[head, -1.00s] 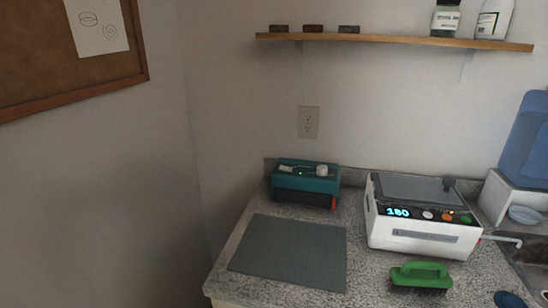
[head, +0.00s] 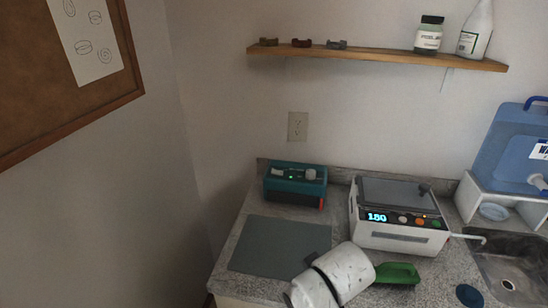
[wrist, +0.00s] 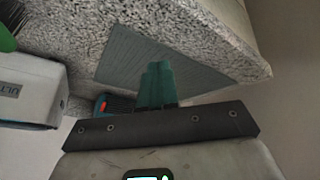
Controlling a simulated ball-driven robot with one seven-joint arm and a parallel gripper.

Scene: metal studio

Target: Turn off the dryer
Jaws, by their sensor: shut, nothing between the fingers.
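A teal box-shaped device (head: 295,186) stands at the back left of the counter, against the wall. It has a small lit green light and a pale knob on top, and a red switch (head: 321,202) at its front right corner. No label on it is readable. Part of what looks like this device shows in the wrist view (wrist: 118,105), low and beside my fingers, with its red part. My gripper (wrist: 157,68) is shut and empty, above the counter near the grey mat. In the head view only my white arm shows, at the bottom; the gripper is not visible there.
A white machine (head: 400,238) with a lit "180" display stands right of the teal device. A grey mat (head: 275,245) lies in front of it. A green brush (head: 398,273) lies near my arm. A sink (head: 510,278) and blue water container (head: 515,150) are at right.

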